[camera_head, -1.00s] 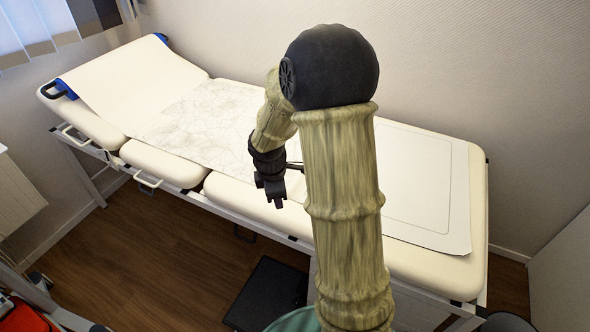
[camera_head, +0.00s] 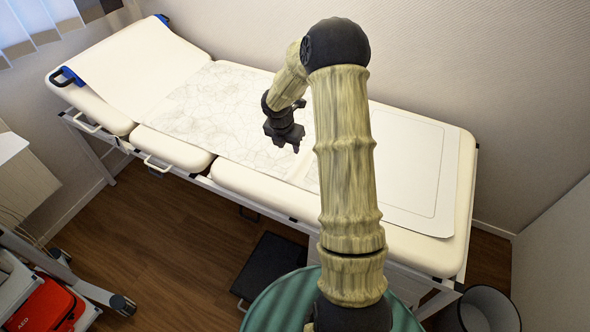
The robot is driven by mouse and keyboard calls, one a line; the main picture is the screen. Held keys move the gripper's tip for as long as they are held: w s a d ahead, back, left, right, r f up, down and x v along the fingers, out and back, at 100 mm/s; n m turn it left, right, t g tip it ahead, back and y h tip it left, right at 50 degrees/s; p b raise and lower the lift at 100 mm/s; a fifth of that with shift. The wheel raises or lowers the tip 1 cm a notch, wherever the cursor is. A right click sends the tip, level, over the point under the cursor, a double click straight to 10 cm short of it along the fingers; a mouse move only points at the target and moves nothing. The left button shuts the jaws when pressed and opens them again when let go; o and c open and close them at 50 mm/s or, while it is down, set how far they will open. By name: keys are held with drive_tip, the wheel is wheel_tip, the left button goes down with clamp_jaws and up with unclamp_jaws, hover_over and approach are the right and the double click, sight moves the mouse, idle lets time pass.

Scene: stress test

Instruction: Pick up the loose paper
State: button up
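A large thin sheet of paper (camera_head: 215,112) printed with fine map-like lines lies flat on the cream examination couch (camera_head: 252,188), left of my arm. A second white sheet (camera_head: 405,165) with a thin rounded outline lies on the couch's right part, partly behind my arm. Which one is the loose paper is not certain. My dark gripper (camera_head: 284,140) hangs above the right part of the printed sheet. Its fingers are small and dark, and their opening is unclear. I see nothing held in it.
The couch's raised headrest (camera_head: 135,65) is at the left, with a wall behind. A black step (camera_head: 272,265) is on the wooden floor in front. A bin (camera_head: 485,308) stands at the lower right. A red AED bag (camera_head: 45,305) is at the lower left.

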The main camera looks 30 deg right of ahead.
hover_over(295, 168)
drive_tip(key=s+a, duration=0.2)
wheel_tip(295, 168, down, 11)
drive_tip(key=shift+w+r, duration=0.1)
drive_tip(key=shift+w, duration=0.05)
drive_tip(key=shift+d+f, duration=0.1)
drive_tip(key=shift+f, duration=0.1)
drive_tip(key=shift+w+p+x, duration=0.15)
drive_tip(key=shift+p+x, duration=0.05)
drive_tip(key=shift+x, duration=1.1)
drive_tip(key=shift+w+p+x, duration=0.15)
drive_tip(key=shift+x, duration=1.2)
drive_tip(key=shift+d+r, duration=0.1)
clamp_jaws()
